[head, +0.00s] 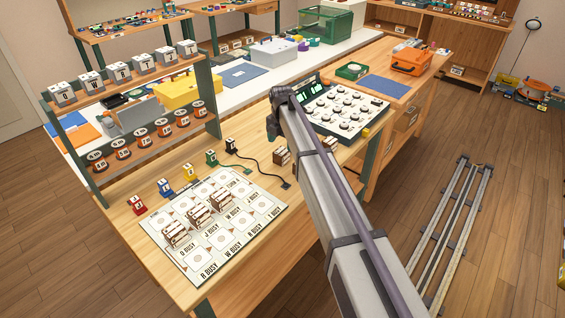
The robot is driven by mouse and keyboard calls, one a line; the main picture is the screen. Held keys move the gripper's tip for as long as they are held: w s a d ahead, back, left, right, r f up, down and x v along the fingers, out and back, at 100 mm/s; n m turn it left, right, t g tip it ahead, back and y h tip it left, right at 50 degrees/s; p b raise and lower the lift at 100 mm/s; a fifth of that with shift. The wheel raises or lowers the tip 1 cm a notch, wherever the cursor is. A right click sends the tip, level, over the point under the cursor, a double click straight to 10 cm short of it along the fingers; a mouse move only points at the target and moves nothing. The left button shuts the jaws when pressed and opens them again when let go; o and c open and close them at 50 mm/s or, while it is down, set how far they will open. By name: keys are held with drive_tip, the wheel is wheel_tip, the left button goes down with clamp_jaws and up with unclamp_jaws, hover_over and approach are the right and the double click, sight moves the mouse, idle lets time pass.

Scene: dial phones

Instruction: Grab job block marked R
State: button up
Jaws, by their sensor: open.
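My gripper (273,124) is a small dark shape at the far end of my arm, above the wooden bench near the dial panel. It is open, and no block shows in it. Several grey blocks with white letter labels, one of them a block (63,93) at the left end, stand in a row on the upper shelf to its left. Stacked wooden blocks (199,219) stand on a white board (262,228) printed with lines such as "R BUSY". The small letters are hard to read, and I cannot tell which block is marked R.
Small red (138,205), blue (165,187) and yellow (190,172) pieces line the board's back edge. The dial panel (345,111) and wooden blocks (282,156) are near my arm. Floor rails (457,225) lie right.

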sight(281, 151)
wheel_tip(281, 151, down, 8)
drive_tip(key=b, duration=0.6)
drive_tip(key=shift+w+a, duration=0.1)
drive_tip(key=shift+w, duration=0.05)
drive_tip(key=shift+r, duration=0.3)
drive_tip(key=c, duration=1)
